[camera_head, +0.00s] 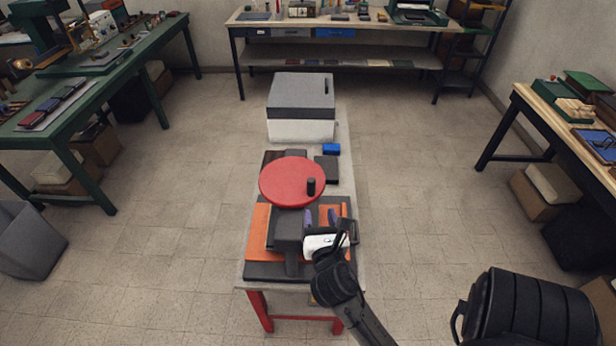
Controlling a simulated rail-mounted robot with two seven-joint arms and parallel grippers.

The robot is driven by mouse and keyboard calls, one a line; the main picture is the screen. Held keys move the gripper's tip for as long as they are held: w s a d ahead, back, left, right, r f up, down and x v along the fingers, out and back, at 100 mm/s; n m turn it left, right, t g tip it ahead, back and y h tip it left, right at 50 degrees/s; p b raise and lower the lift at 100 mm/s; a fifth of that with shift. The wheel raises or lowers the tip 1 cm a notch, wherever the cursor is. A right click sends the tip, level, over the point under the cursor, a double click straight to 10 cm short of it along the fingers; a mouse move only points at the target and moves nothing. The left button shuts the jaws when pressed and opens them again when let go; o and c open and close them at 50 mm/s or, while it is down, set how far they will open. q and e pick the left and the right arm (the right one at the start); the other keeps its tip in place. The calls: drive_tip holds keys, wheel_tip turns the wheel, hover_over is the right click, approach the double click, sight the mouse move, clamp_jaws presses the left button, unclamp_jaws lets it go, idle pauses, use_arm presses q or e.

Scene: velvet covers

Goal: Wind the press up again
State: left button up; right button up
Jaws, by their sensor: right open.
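The press stands on a narrow table in the middle, with a round red wheel (284,181) on top. A short black knob (311,186) stands up near the wheel's right edge. A dark press body (288,232) shows below the wheel, with orange pieces (259,230) beside it on a dark base. My right gripper (321,217) reaches in from the lower right. It is open, its two fingertips pointing away just below the wheel's lower right edge, apart from the knob. I cannot tell whether anything lies between the fingers. My left gripper is out of view.
A grey and white box (300,108) stands at the table's far end. A small blue block (331,149) and a dark block (327,169) lie between it and the wheel. Cluttered benches line the left, back and right.

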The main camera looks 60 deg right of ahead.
sight(312, 185)
drive_tip(key=shift+n, duration=0.7)
drive_tip(key=x, duration=1.4)
drive_tip(key=shift+a, duration=0.1)
drive_tip(key=shift+c, duration=0.2)
clamp_jaws()
